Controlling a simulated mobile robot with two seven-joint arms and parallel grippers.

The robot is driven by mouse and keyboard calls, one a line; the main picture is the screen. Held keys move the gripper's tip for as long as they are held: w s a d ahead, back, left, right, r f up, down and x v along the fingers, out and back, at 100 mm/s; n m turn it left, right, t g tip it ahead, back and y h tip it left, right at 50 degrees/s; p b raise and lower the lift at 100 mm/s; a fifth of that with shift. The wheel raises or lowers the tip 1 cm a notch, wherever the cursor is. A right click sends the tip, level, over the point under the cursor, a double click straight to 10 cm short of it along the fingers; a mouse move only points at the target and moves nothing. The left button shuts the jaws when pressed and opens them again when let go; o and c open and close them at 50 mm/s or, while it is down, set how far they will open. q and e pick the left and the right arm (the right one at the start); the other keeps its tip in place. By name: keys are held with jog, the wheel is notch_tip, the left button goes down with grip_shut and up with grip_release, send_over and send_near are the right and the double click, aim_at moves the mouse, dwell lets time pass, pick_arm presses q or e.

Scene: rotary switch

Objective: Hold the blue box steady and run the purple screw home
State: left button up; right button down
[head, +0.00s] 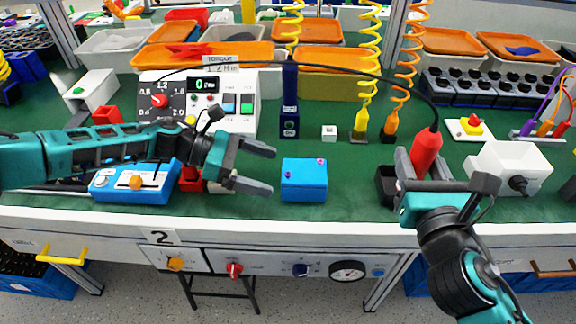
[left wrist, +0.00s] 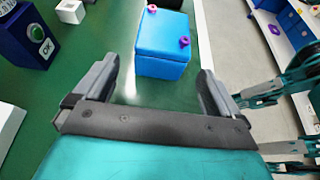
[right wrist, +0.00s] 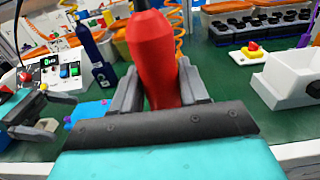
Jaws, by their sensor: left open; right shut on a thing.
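The blue box (head: 304,181) stands on the green bench top near its front edge. My right gripper (head: 427,172) is shut on the red screwdriver (head: 426,150), which also fills the middle of the right wrist view (right wrist: 151,55). The screwdriver's tip is hidden.
A black holder (head: 386,186) stands beside my right gripper. A white box with a black knob (head: 508,165) is to the right. A blue device with an orange knob (head: 135,181) lies under my left arm.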

aim_at(292, 178)
pick_arm(q)
jog(key=b+x, duration=0.1)
jog(key=x, duration=0.5)
jog(key=shift+s+f+b, duration=0.1)
jog(key=shift+b, duration=0.3)
pick_arm(e)
jog(key=shift+f, duration=0.85)
pick_arm(q)
jog(key=shift+d, duration=0.45)
pick_arm(e)
jog(key=shift+f, duration=0.15)
pick_arm(q)
jog(key=c, duration=1)
jog(key=o, duration=1)
jog(key=shift+o, duration=0.2)
jog(key=c, duration=1)
jog(key=c, duration=0.4)
